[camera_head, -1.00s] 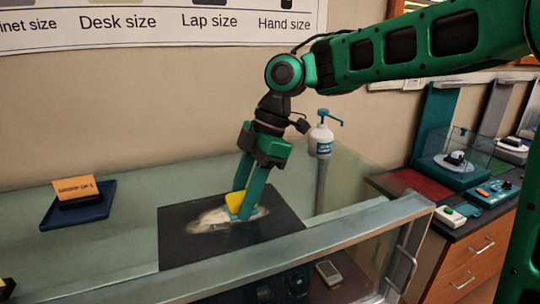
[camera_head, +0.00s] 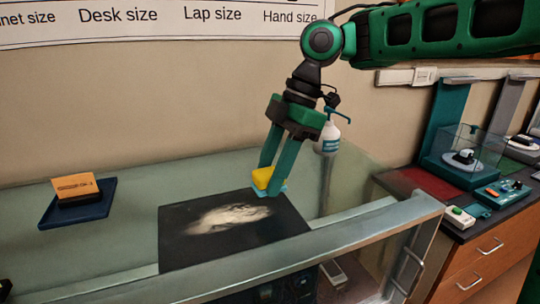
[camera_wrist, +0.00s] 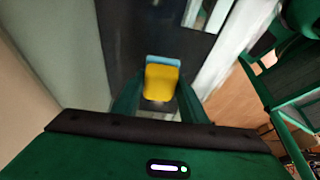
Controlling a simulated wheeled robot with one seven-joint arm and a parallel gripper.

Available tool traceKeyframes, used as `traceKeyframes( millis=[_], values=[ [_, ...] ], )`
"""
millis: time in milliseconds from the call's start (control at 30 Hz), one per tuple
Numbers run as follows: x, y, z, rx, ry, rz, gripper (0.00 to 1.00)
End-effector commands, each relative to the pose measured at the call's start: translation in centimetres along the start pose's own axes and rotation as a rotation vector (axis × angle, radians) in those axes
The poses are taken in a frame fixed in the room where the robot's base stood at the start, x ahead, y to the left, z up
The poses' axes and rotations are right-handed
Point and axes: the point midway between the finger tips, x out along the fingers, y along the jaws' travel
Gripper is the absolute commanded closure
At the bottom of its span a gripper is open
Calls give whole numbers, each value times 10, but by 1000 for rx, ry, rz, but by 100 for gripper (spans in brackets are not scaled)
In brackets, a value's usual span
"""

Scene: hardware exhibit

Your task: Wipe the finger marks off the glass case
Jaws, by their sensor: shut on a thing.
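My gripper (camera_head: 270,178) is shut on a yellow sponge (camera_head: 263,177) with a light blue lower layer. The sponge also shows between the fingers in the wrist view (camera_wrist: 161,82). It is over the right part of a black panel on the glass case (camera_head: 120,170); I cannot tell whether it touches the top. A pale, whitish smeared patch (camera_head: 230,218) lies on the black panel (camera_head: 175,250), to the left of the sponge.
A dark blue tray (camera_head: 47,220) with an orange-topped block (camera_head: 75,187) sits on the left of the case. A white pump bottle (camera_head: 327,138) stands behind my gripper. A metal rail (camera_head: 330,243) edges the front. Small devices (camera_head: 500,190) sit on the right counter.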

Motion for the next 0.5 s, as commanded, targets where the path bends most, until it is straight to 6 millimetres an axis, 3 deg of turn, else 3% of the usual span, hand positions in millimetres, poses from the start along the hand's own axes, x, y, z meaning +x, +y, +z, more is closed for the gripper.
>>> traceKeyframes(
  millis=[500],
  values=[
    [-32, 0, -20, -9, -1, -4, 83]
  ],
)
